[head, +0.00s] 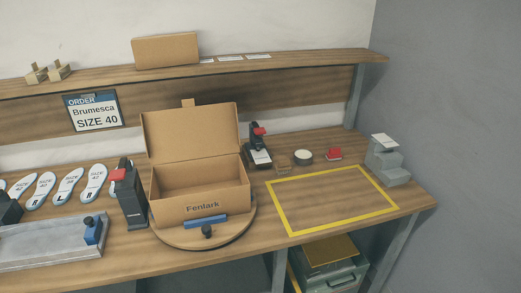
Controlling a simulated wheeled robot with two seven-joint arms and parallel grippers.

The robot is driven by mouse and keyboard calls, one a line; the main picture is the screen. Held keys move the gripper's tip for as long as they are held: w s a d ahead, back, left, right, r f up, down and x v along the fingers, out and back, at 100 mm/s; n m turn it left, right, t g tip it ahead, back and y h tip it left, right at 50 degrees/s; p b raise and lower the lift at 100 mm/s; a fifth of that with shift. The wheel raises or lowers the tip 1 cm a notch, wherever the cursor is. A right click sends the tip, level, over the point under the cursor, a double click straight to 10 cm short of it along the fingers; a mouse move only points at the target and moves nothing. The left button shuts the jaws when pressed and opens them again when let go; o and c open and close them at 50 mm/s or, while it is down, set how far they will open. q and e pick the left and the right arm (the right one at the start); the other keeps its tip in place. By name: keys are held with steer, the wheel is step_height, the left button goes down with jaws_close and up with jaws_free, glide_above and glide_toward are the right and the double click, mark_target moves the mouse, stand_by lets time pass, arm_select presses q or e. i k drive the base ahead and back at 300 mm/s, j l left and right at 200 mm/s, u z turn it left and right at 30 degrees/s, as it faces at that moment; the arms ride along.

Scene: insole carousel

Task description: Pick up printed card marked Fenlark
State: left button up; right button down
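No printed card readably marked Fenlark shows. Small white cards lie on the upper shelf, one at the left (207,60), one in the middle (231,57) and one at the right (258,56); their print is too small to read. Another white card-like piece (385,141) sits on top of a grey stepped block (388,166) at the right of the bench. The word Fenlark shows on the front of an open, empty-looking cardboard box (170,208). Neither of my grippers is in view.
The box stands on a round turntable (180,237) with a blue bar and black knob. A black post (131,205) with a red top stands left of it. An order sign (94,110) reads Brumesca SIZE 40. The yellow-framed area (335,198) is clear.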

mark_target(259, 156)
steer(key=u, duration=0.3)
steer(key=i+l+u, duration=0.15)
steer(key=l+u, duration=0.2)
steer(key=i+l+u, duration=0.15)
steer(key=u, duration=0.15)
steer(key=i+l+u, duration=0.1)
steer(key=l, duration=0.55)
steer(key=i+l+u, duration=0.1)
steer(key=l, duration=0.55)
steer(key=i+l+u, duration=0.1)
steer(key=l, duration=0.6)
steer(key=i+l+u, duration=0.1)
steer(key=l, duration=0.6)
steer(key=k+j, duration=0.1)
steer(key=j, duration=0.15)
steer(key=k+j, duration=0.1)
steer(key=j, duration=0.15)
steer(key=k+j+z, duration=0.15)
steer(key=j, duration=0.3)
steer(key=i+l, duration=0.2)
steer(key=l, duration=0.15)
steer(key=i+l+u, duration=0.1)
steer(key=l, duration=0.25)
steer(key=i, duration=0.1)
